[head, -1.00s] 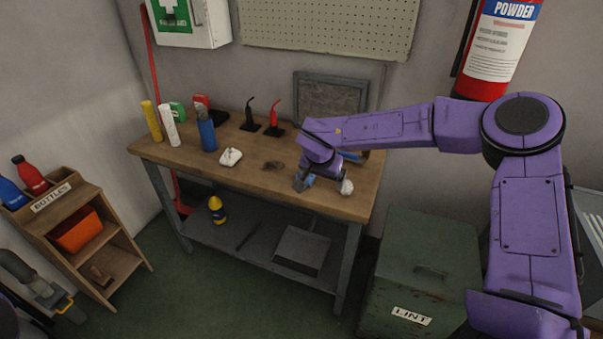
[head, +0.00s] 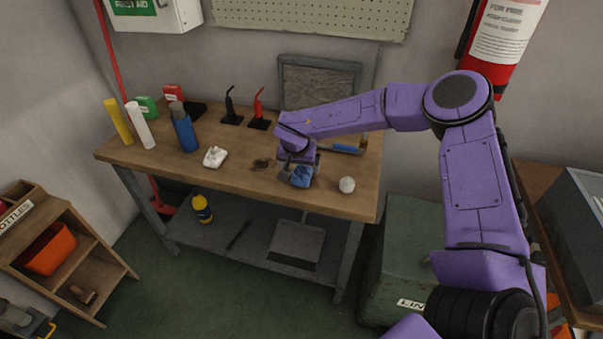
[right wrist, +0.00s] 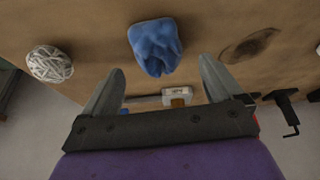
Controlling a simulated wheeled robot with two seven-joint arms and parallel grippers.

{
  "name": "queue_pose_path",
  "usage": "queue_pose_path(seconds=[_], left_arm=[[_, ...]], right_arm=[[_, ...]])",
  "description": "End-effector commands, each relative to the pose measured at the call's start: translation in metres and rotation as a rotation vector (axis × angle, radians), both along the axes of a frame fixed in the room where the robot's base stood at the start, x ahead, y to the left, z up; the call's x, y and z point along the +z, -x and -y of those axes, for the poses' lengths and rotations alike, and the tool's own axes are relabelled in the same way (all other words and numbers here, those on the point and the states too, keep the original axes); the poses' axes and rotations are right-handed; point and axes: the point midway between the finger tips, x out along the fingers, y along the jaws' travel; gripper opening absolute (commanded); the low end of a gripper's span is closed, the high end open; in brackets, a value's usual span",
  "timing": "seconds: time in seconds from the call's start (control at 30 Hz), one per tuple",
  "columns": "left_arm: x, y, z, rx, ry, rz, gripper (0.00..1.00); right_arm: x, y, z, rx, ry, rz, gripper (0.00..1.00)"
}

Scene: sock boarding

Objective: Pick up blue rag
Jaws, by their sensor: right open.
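The blue rag (head: 302,178) lies crumpled on the wooden workbench (head: 228,181), near its front edge. My right gripper (head: 298,172) is just above and beside it, partly hiding it in the head view. In the right wrist view the blue rag (right wrist: 155,46) lies beyond the two fingertips, roughly in line with the gap between them. The right gripper (right wrist: 162,72) is open with nothing between its fingers. My left gripper is not in view.
A whitish ball (head: 347,185) sits right of the rag. A dark stain (head: 260,164) and a white crumpled cloth (head: 215,157) are to its left. A blue-handled tool (head: 346,148) lies behind it. A blue bottle (head: 184,132) stands farther left.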

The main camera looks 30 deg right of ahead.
Motion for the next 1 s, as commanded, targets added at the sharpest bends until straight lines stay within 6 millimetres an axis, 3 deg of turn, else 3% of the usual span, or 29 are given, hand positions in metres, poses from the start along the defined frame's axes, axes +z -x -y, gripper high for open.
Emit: queue_pose_path(seconds=[0.2, 0.43, 0.47, 0.63, 1.0], left_arm=[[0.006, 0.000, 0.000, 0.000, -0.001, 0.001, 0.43], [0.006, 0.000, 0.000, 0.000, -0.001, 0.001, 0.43], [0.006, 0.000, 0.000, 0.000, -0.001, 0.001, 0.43], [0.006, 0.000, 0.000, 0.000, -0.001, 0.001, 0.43], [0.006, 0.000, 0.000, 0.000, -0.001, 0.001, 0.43]], right_arm=[[-0.032, -0.005, 0.010, -0.005, 0.001, -0.001, 0.93], [-0.035, -0.005, 0.011, -0.005, 0.000, 0.000, 0.93], [-0.035, -0.005, 0.011, -0.005, 0.000, 0.000, 0.87], [-0.035, -0.005, 0.011, -0.005, 0.000, 0.000, 0.33], [-0.029, -0.005, 0.011, -0.007, -0.001, 0.002, 0.33]])
